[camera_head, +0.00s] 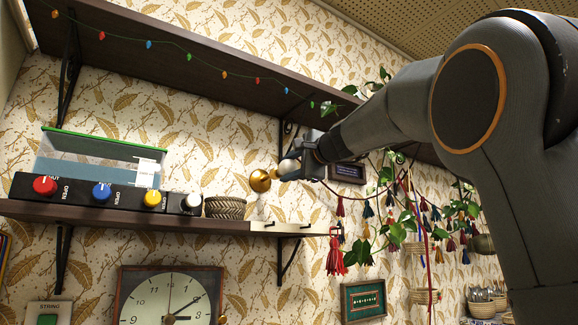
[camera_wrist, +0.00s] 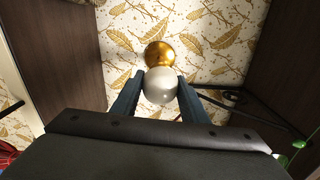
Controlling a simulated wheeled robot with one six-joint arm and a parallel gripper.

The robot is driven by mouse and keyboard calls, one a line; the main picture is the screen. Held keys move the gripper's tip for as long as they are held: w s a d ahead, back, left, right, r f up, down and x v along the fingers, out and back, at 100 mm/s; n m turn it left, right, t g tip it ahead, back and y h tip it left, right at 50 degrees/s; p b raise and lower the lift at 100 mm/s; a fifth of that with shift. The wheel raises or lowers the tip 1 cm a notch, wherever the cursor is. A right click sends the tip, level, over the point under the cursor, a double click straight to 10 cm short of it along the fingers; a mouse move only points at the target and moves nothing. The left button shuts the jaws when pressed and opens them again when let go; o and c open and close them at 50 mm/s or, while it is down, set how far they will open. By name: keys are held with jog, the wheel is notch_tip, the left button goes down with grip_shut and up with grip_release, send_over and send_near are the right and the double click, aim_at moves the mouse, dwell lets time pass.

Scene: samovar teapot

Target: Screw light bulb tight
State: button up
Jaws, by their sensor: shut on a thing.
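A round white light bulb (camera_wrist: 160,86) sits between the two dark fingers of my gripper (camera_wrist: 159,92) in the wrist view. My gripper is shut on it. A round gold fixture (camera_wrist: 160,53) on the wall lies directly beyond the bulb. In the head view the gold fixture (camera_head: 261,181) shows on the patterned wall, and my gripper (camera_head: 287,168) reaches to it from the right. The bulb's base is hidden behind its globe in the wrist view, so I cannot tell how far it sits in the fixture.
A dark upper shelf (camera_head: 200,55) with a string of coloured lights runs above. A lower shelf (camera_head: 130,214) holds a button panel (camera_head: 95,192), a glass tank (camera_head: 100,155) and a woven basket (camera_head: 225,207). Hanging plants and tassels (camera_head: 390,225) are below my arm.

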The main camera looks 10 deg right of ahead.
jog(key=m+p, duration=0.1)
jog(key=m, duration=0.2)
jog(key=shift+m, duration=0.3)
jog(key=shift+m+p, duration=0.95)
jog(key=shift+m, duration=0.75)
jog(key=o, duration=1.1)
jog(key=shift+c, duration=0.2)
jog(key=b+v, duration=0.3)
jog(key=v, duration=0.4)
jog(key=shift+s, duration=0.35)
